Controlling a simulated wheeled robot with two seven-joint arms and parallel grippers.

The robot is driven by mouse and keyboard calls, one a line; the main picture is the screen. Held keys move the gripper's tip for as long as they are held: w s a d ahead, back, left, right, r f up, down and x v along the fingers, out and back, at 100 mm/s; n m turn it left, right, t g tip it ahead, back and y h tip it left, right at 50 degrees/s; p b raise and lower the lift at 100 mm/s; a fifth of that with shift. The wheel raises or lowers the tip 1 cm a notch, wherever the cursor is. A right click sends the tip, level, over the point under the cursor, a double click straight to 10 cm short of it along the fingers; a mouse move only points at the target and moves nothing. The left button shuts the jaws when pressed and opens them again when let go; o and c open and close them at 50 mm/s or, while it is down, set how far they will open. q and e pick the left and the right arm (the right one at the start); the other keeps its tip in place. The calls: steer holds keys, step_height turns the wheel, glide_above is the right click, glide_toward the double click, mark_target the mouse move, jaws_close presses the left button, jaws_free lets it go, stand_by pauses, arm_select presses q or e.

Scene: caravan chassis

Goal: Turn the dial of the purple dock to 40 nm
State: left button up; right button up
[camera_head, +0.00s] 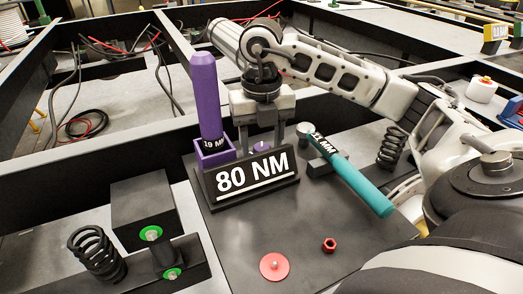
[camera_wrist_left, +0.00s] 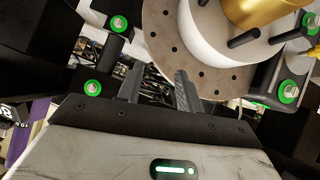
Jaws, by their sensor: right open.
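The purple dock (camera_head: 213,158) stands on a dark plate and holds an upright purple tool (camera_head: 204,95) marked 19 MM. Beside it a black display (camera_head: 252,177) reads 80 NM. My left gripper (camera_wrist_left: 158,88) shows only in the left wrist view, open and empty near a brake disc.
A teal tool (camera_head: 350,178) marked 22 MM lies tilted right of the display. A red disc (camera_head: 274,266) and red nut (camera_head: 329,245) lie on the plate in front. Black springs (camera_head: 97,254) and a block with green-ringed bolts (camera_head: 150,233) are at left.

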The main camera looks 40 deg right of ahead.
arm_select(q)
steer(key=shift+w+d+r, duration=0.1)
steer(key=shift+r, duration=0.1)
arm_select(e)
steer(key=shift+f, duration=0.75)
steer(key=c, duration=1)
